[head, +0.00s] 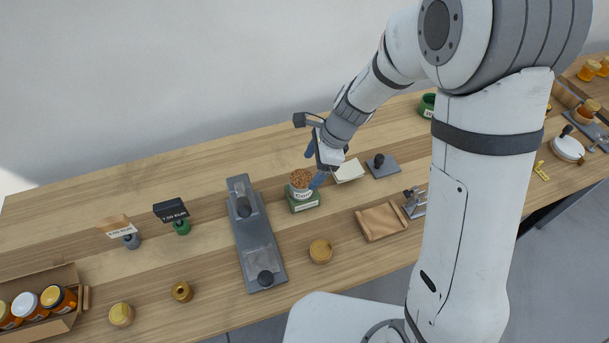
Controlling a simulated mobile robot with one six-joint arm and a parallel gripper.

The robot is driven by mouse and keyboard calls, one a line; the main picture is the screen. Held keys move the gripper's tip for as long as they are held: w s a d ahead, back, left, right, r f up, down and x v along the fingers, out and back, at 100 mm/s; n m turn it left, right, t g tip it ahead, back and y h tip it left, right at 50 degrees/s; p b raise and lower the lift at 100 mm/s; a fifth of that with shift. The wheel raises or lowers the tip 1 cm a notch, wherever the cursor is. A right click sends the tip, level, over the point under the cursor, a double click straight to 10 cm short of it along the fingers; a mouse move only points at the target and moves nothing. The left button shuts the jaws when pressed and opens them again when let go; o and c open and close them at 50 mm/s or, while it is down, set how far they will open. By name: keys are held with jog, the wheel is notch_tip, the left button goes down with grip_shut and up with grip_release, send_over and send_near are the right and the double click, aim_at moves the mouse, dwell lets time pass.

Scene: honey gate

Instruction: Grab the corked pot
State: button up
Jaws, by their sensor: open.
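A small pale pot with a brown, speckled, cork-like top (301,179) stands on a green block with a light label (304,202), near the middle of the bench in the head view. My gripper (314,165) is just behind and to the right of the pot's top. Its blue fingers are apart, with the nearer one beside the pot's right side. I cannot tell whether that finger touches the pot. No held object shows between the fingers, though the wrist hides part of the gap.
A long grey plate with black knobs (262,245) lies left of the pot. A pale pad (349,171) and a grey knobbed plate (382,166) are to the right. Honey jars (57,299) stand far left.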

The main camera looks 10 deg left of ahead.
aim_at(303, 177)
jog(key=shift+m, duration=0.4)
jog(key=x, duration=0.4)
jog(key=shift+a, duration=0.2)
jog(key=x, duration=0.5)
jog(key=shift+w+f, duration=0.1)
jog(key=shift+w, duration=0.1)
jog(key=shift+c, duration=0.5)
jog(key=c, duration=1.1)
